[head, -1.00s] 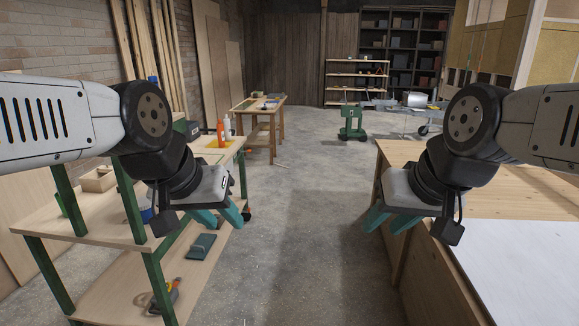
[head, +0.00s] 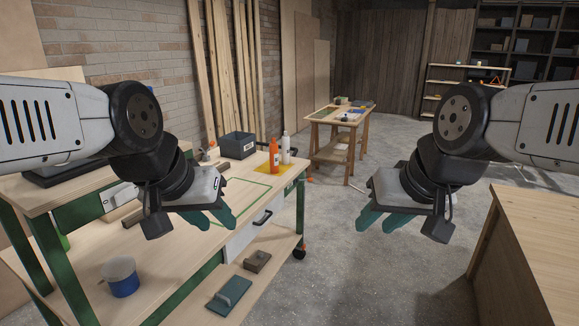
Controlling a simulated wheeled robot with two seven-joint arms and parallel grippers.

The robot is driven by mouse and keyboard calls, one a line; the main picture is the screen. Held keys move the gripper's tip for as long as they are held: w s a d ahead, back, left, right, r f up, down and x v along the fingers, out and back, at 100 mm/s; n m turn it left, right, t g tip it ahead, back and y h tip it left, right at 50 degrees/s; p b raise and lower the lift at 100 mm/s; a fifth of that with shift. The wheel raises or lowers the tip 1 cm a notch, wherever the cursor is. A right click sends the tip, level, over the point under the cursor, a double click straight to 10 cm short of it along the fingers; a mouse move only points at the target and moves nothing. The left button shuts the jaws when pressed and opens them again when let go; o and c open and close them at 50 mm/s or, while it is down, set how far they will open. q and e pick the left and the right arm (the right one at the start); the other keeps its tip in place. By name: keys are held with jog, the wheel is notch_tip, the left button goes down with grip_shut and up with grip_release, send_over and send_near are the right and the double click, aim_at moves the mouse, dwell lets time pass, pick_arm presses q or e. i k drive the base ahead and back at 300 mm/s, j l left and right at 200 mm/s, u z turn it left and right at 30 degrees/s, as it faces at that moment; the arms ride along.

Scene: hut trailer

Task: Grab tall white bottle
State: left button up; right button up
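The tall white bottle (head: 285,149) stands upright on a yellow mat (head: 260,168) at the far end of the green-framed workbench. An orange bottle (head: 273,158) stands just left of it. My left gripper (head: 212,219) is over the near part of the bench, left of and nearer than the white bottle. Its teal fingers are apart with nothing between them. My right gripper (head: 381,222) hangs over the floor to the right of the bench, also open and empty.
A grey bin (head: 237,145) stands left of the bottles. A drawer (head: 252,232) and a lower shelf with a blue-and-white pot (head: 121,278) are on the bench's near side. Another table (head: 336,118) stands behind. A wooden counter (head: 540,235) is at right. Floor between is clear.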

aim_at(285, 139)
jog(key=i+l+u, duration=0.35)
jog(key=u, duration=0.25)
jog(key=i+l+u, duration=0.2)
jog(key=u, duration=0.25)
jog(key=i+l+u, duration=0.2)
jog(key=i+l, duration=0.2)
jog(key=l, duration=0.25)
jog(key=i+l, duration=0.2)
jog(key=l, duration=0.2)
jog(key=i+l+u, duration=0.15)
jog(key=l, duration=0.2)
jog(key=i+l+u, duration=0.1)
jog(key=i+l, duration=0.3)
jog(key=l, duration=0.2)
jog(key=i+l, duration=0.1)
jog(key=l, duration=0.25)
jog(key=i+l, duration=0.15)
jog(key=l, duration=0.25)
jog(key=i+l, duration=0.15)
jog(key=l, duration=0.2)
